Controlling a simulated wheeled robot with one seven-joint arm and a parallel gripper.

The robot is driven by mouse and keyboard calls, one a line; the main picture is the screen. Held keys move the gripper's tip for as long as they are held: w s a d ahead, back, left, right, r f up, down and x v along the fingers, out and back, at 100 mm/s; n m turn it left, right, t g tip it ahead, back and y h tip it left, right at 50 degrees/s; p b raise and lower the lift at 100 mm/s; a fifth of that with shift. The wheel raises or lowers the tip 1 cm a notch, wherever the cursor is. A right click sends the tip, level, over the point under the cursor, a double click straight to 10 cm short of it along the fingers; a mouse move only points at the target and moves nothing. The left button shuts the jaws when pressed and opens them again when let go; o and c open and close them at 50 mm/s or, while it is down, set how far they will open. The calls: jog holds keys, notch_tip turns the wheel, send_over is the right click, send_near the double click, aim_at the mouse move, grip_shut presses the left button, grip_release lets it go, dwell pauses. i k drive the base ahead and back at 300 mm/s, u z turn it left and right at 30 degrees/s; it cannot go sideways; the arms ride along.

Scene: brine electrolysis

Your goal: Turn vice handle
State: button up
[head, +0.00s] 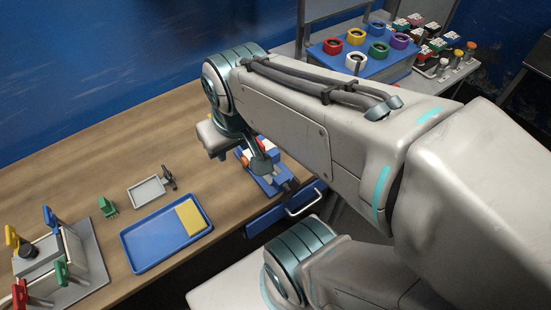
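The vice (277,182) is a small blue device on the wooden table, partly behind the end of my arm in the head view. Small white and orange parts show around its top. Its handle cannot be made out clearly. My gripper (266,172) is at the vice, pointing down over it. The fingers are small, dark and partly covered by the wrist. I cannot tell whether they touch the handle or are open or shut.
A blue tray (152,247) with a yellow pad (189,215), a small grey tray (147,191) and a green clip (107,207) lie left. A stand with coloured clamps (85,262) is far left. A blue drawer (262,223) is below the vice. A blue rack (387,70) holds coloured rings.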

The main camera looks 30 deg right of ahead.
aim_at(290, 188)
jog(key=z, duration=1.1)
jog(key=k, duration=1.45)
jog(key=u, duration=0.5)
jog(key=i, duration=0.5)
